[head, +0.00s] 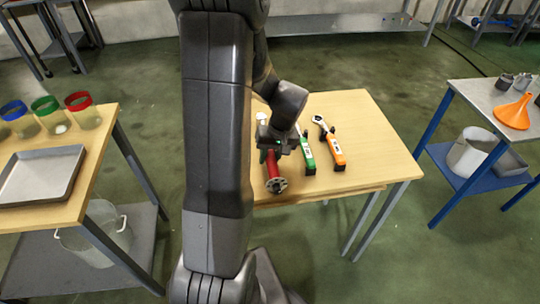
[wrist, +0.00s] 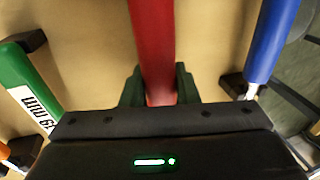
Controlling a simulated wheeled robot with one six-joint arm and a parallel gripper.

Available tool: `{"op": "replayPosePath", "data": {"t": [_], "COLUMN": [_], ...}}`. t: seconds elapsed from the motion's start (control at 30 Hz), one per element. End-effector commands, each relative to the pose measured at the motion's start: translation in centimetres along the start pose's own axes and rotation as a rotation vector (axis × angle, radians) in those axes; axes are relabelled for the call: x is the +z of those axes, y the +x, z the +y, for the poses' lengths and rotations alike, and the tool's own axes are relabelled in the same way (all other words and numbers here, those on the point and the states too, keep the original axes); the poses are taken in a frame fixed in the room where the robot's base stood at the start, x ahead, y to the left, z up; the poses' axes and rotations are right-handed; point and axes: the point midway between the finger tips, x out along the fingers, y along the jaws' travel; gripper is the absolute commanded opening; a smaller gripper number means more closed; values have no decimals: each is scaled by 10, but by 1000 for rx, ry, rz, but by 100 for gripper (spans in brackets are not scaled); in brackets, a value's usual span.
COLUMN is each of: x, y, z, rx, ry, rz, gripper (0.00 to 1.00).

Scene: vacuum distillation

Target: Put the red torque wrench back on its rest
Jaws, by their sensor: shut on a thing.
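The red torque wrench (head: 273,168) is in my gripper (head: 276,143), over the middle table, left of the green wrench (head: 308,156). In the wrist view the red handle (wrist: 153,40) runs between the two dark fingers of my gripper (wrist: 158,88), which are shut on it. An orange wrench (head: 331,146) lies right of the green one. A blue wrench (wrist: 272,38) shows at right in the wrist view.
The wooden table (head: 372,150) is clear right of the orange wrench. Black supports (wrist: 236,86) hold the neighbouring wrenches close by. A left table holds a metal tray (head: 75,165) and coloured-rim jars; a right table holds an orange funnel (head: 512,112).

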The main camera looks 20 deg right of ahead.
Motion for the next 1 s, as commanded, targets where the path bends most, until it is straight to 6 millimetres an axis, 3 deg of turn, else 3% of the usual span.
{"op": "replayPosePath", "data": {"t": [0.2, 0.23, 0.33, 0.37, 0.77, 1.0], "x": [0, 0, 0, 0, 1, 0], "y": [4, 4, 4, 4, 4, -26], "z": [1, 1, 1, 1, 2, 1], "rx": [1, 1, 0, 1, 0, 2], "ry": [0, 0, 0, 0, 1, 0], "rz": [2, 1, 1, 1, -2, 4], "gripper": [0, 31, 51, 53, 53, 53]}}
